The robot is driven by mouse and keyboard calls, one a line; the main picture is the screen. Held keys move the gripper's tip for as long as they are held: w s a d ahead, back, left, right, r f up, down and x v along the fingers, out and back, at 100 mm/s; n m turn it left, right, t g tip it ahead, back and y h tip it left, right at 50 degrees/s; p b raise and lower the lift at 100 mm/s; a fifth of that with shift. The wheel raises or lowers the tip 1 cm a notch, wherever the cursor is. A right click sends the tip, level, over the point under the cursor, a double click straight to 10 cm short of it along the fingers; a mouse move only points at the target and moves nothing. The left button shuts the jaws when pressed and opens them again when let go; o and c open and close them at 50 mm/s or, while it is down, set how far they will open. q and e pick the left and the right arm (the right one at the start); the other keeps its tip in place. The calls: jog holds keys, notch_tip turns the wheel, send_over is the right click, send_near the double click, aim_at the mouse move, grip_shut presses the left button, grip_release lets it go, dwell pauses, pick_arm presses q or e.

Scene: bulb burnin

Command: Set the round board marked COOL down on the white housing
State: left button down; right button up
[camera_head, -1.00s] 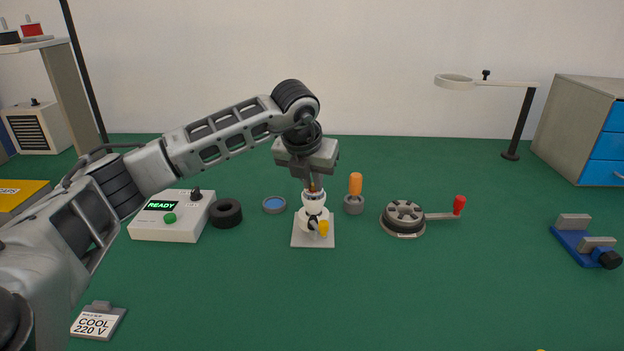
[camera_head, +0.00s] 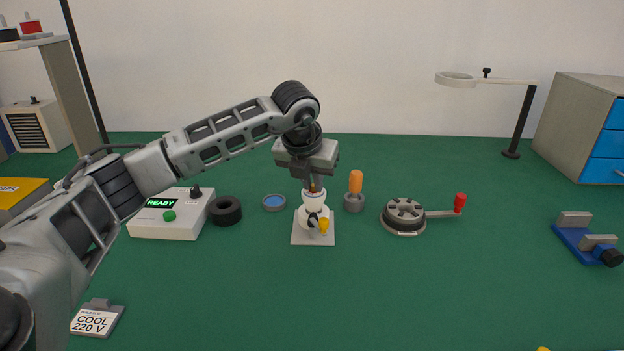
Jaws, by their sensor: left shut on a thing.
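My left gripper (camera_head: 313,187) is shut on a small round piece, taken to be the round board (camera_head: 314,195), of which only a pale edge shows; its marking cannot be read. The gripper points straight down over the white housing (camera_head: 312,214). The housing stands upright in a holder with a pale square base (camera_head: 300,238) and a yellow knob (camera_head: 324,225). The board is right at the top of the housing; I cannot tell whether it touches. The fingers hide part of it. My right gripper is not in view.
A READY box (camera_head: 165,222), a black ring (camera_head: 225,211) and a blue-centred dish (camera_head: 274,202) lie left of the holder. An orange-handled tool (camera_head: 355,187) and a crank turntable (camera_head: 404,215) are to the right.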

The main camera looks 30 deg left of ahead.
pick_arm(q)
jog(key=shift+f+b, duration=0.3)
jog(key=shift+f, duration=0.15)
dwell(0.3)
jog(key=c, duration=1.4)
grip_release()
jog(key=shift+o, duration=0.2)
jog(key=shift+r, duration=0.35)
jog(key=v, duration=1.5)
jog(key=shift+s, duration=0.25)
jog(key=shift+d+r+p, duration=0.1)
jog(key=shift+r+p, duration=0.05)
jog(key=shift+p, duration=0.15)
